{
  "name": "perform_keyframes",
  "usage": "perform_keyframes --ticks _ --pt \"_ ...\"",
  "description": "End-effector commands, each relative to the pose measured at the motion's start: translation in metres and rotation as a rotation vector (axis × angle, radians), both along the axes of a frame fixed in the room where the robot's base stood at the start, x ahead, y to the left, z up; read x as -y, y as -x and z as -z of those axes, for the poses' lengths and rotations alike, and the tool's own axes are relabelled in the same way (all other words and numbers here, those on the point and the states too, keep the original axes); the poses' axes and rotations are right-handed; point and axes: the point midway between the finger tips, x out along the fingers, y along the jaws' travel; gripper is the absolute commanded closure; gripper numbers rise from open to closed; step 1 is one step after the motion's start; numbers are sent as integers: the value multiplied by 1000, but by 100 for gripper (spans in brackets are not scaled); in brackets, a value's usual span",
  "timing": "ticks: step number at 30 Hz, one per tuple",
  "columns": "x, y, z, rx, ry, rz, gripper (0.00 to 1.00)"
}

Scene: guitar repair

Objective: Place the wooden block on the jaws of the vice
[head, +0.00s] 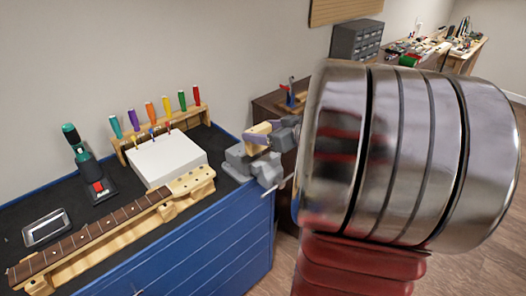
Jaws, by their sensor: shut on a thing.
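The grey vice (243,165) is at the right end of the blue workbench, beside the dark bench mat. The tan wooden block (257,130) shows at the top of the vice, over its jaws. My gripper (268,136) comes in from the right and is shut on the block. The large metal links of my arm fill the right side and hide the rest of my gripper. I cannot tell whether the block touches the jaws or is slightly above them.
The blue workbench (218,252) holds a guitar neck (95,232) on a wooden support, a white box (165,158), a rack of coloured screwdrivers (160,124), a green-topped tool (88,165) and a grey tray-like device (46,228). A dark drawer cabinet (355,40) stands behind.

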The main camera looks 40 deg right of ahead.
Motion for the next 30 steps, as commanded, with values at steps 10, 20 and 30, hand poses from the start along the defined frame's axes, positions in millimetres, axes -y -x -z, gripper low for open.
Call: perform_keyframes --ticks 10,20,30 --pt "-1 -1 27 1 1 -1 59" --pt "-1 -1 38 -1 -2 -2 59" --pt "-2 -1 64 1 0 -3 59"
